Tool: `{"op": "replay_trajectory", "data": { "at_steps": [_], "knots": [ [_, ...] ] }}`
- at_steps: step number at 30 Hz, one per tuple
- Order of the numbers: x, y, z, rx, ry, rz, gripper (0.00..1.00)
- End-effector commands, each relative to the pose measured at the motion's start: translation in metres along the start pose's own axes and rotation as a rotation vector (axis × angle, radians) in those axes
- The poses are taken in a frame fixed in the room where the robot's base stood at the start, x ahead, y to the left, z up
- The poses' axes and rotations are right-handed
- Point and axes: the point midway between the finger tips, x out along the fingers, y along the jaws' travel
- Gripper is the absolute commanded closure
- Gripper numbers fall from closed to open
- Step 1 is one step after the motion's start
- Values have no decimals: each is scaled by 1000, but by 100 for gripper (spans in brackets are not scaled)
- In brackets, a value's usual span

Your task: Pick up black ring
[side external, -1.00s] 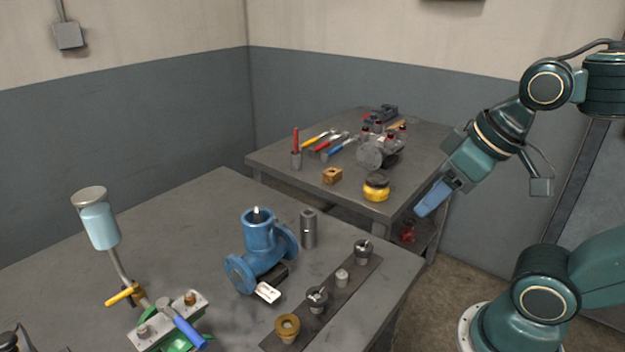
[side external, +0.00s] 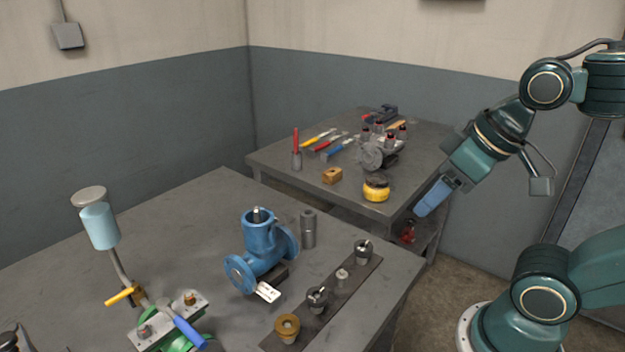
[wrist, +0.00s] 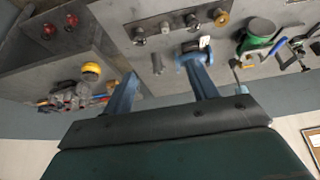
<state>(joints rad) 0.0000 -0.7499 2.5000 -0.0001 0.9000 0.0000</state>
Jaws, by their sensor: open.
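I cannot single out a black ring with certainty. A dark round rim shows at the top mouth of the blue flanged valve body (side external: 262,240), which stands on the near table; the valve also shows in the wrist view (wrist: 190,58). My gripper (side external: 424,210) hangs in the air right of the tables, its blue fingers pointing down and left. In the wrist view my gripper (wrist: 161,68) has its two blue fingers well apart, with nothing held between them.
A dark strip (side external: 325,318) with several small fittings lies along the near table's right edge. A grey cylinder (side external: 308,230) stands behind the valve. A lubricator (side external: 100,225) and green clamp stand left. The back table holds tools, a yellow tin (side external: 376,188) and a grey manifold.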

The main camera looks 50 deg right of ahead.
Motion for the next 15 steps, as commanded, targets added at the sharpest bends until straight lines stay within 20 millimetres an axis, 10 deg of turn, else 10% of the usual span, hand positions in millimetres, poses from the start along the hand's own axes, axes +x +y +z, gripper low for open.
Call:
{"op": "replay_trajectory", "data": {
  "at_steps": [15],
  "knots": [
    [4,1,-6,70,-22,1,38]
  ]
}}
